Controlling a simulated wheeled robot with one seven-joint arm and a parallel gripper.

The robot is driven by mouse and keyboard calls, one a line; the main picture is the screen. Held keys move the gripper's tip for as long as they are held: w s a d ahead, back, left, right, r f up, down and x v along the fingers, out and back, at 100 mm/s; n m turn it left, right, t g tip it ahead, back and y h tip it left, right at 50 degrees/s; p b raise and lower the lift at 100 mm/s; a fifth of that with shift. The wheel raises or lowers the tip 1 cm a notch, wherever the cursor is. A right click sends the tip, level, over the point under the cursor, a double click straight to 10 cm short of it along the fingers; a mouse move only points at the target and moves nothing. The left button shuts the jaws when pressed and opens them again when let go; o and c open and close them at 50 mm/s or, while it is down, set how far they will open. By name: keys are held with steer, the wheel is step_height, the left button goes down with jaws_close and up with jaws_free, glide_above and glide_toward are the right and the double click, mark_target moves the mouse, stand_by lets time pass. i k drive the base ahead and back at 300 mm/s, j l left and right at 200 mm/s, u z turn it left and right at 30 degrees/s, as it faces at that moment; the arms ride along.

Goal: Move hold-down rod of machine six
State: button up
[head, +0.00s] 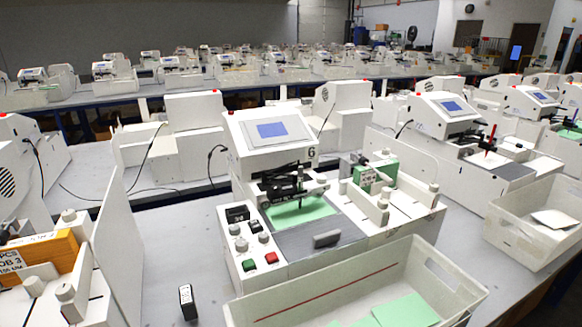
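Machine six (268,135) is the white pen plotter in the middle, marked with a black 6 beside its tilted blue screen (271,130). A black pen carriage (285,182) sits over a green sheet (302,212) on its bed. White posts with rounded knobs (384,204) stand at the right-hand feeder, by a stack of green cards (367,180). I cannot tell for sure which part is the hold-down rod. A dark grey handle-like block (326,240) lies at the bed's front. My gripper is not in view.
A white bin (270,311) with green sheets stands in front of machine six. Red and green buttons (271,258) are on its left panel. A small black block (187,302) stands on the grey table. Similar machines (450,115) flank it closely; another bin (497,228) is at right.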

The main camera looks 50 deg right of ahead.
mark_target(384, 177)
steer(key=k+j+z, duration=0.15)
steer(key=z, duration=0.25)
steer(key=k+j+z, duration=0.2)
steer(key=j+z, duration=0.2)
